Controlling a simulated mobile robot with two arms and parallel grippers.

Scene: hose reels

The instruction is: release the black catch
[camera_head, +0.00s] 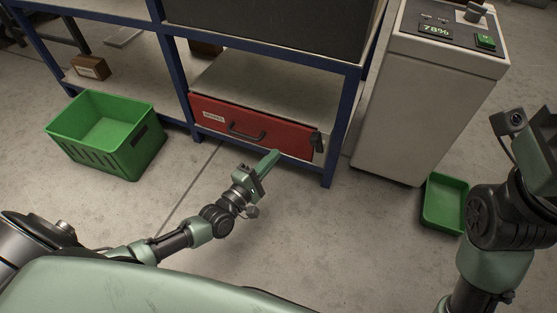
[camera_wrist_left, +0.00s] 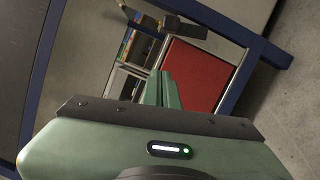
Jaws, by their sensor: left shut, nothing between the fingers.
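A red drawer front (camera_head: 255,129) with a dark handle (camera_head: 245,131) and a white label sits low in the blue-framed shelf. The black catch (camera_head: 317,142) is at its right end, beside the blue post. My left gripper (camera_head: 274,157) is shut and empty, its fingertips in front of the drawer's lower edge, left of the catch and apart from it. In the left wrist view the shut fingers (camera_wrist_left: 162,88) point towards the red front (camera_wrist_left: 196,72). A dark piece shows above it there; I cannot tell if it is the catch. My right arm shows at the right edge, its fingertips out of frame.
A green crate (camera_head: 77,132) stands on the floor at the left. A grey cabinet (camera_head: 420,105) with a lit panel stands right of the shelf, with a small green bin (camera_head: 429,213) by its foot. The floor before the drawer is clear except for my arm.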

